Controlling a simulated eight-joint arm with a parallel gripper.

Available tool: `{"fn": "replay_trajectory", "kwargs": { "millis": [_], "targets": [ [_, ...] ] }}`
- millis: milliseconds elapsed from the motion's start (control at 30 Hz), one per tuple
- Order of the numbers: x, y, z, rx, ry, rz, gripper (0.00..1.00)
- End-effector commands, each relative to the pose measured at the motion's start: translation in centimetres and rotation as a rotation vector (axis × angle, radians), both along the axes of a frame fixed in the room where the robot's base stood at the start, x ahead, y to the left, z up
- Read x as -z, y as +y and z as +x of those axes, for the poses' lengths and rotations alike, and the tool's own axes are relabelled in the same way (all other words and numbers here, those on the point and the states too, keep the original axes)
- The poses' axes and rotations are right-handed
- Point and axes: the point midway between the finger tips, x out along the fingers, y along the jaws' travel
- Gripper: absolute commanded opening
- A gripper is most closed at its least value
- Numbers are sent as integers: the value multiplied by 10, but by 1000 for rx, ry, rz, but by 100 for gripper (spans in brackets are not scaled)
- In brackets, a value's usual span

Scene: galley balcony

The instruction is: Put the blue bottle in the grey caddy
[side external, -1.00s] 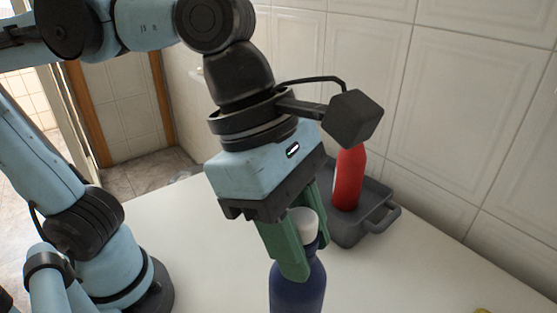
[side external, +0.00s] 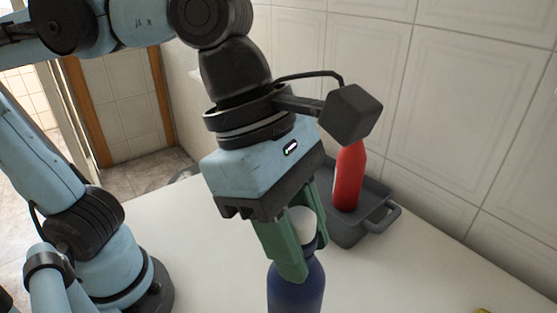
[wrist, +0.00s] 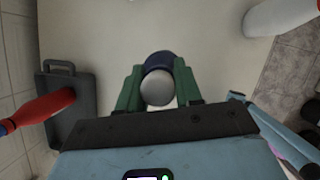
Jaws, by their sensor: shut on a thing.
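The blue bottle (side external: 296,285) has a white cap and stands upright in the side view, its base cut off by the frame's lower edge. My gripper (side external: 300,262) is shut on its upper part, with a green finger on either side of the neck. In the wrist view the bottle (wrist: 157,66) shows cap-first between the fingers of my gripper (wrist: 158,90). The grey caddy (side external: 350,232) sits behind and to the right of the gripper in the side view. A red bottle (side external: 348,180) stands in it. Part of the caddy is hidden behind my gripper.
The white table (side external: 420,285) is mostly bare around the caddy. A tiled wall (side external: 480,120) runs close behind the caddy. A white object (wrist: 280,14) shows at the top right of the wrist view. A small yellow thing (side external: 482,310) is at the lower right edge.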

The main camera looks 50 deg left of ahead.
Motion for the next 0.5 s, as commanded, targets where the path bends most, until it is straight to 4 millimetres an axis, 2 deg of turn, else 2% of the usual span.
{"fn": "replay_trajectory", "kwargs": {
  "millis": [267,500],
  "targets": [
    [-4,18,36,103,0,-2,0],
    [-9,52,84,288,3,-4,0]
  ]
}}
